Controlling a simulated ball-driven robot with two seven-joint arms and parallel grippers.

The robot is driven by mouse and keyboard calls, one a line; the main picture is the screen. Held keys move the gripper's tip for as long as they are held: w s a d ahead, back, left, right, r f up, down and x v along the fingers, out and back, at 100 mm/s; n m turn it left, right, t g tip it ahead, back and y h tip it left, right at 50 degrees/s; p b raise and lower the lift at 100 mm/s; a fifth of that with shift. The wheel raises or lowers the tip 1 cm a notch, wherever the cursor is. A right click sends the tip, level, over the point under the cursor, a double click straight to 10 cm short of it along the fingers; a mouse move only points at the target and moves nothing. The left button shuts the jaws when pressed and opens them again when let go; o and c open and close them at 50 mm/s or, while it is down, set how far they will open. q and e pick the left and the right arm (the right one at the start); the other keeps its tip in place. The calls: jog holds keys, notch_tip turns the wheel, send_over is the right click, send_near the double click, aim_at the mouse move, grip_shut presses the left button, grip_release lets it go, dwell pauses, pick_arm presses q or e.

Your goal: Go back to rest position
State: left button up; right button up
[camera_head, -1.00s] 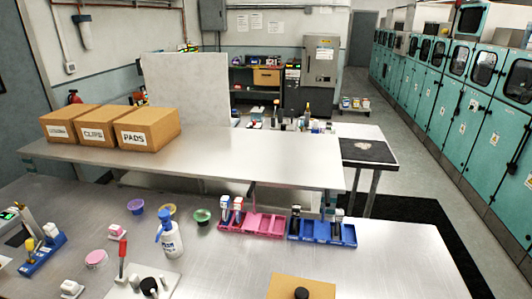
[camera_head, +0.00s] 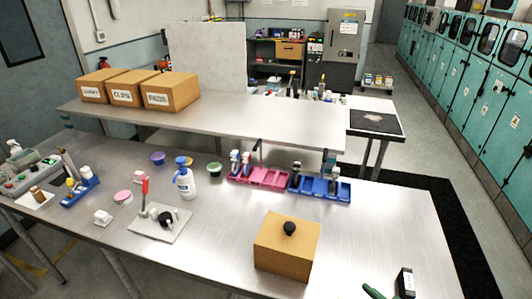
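Neither of my grippers shows in the head view, so I cannot see whether they are open or shut or hold anything. On the near steel table (camera_head: 350,235) stand a pink tray (camera_head: 265,178) and a blue tray (camera_head: 325,190), side by side. Each tray has small upright modules in some of its slots, and other slots look empty. A white bottle with a blue pump (camera_head: 185,184) stands left of the pink tray. A tan box with a black knob (camera_head: 287,246) sits near the front of the table.
A grey plate with a red-handled tool (camera_head: 160,222) lies at the near left. A green-handled item and a black block (camera_head: 405,283) lie at the front right.

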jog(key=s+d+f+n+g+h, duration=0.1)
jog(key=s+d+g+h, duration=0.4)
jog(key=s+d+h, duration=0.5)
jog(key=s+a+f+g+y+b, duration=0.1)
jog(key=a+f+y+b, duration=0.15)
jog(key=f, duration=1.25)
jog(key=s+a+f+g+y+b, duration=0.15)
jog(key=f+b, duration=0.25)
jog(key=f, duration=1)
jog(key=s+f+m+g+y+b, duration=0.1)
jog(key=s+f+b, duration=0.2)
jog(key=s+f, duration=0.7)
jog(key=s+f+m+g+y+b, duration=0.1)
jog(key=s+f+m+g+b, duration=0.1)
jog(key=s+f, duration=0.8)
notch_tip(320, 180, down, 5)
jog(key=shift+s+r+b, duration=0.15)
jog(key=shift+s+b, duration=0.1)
jog(key=shift+b, duration=0.3)
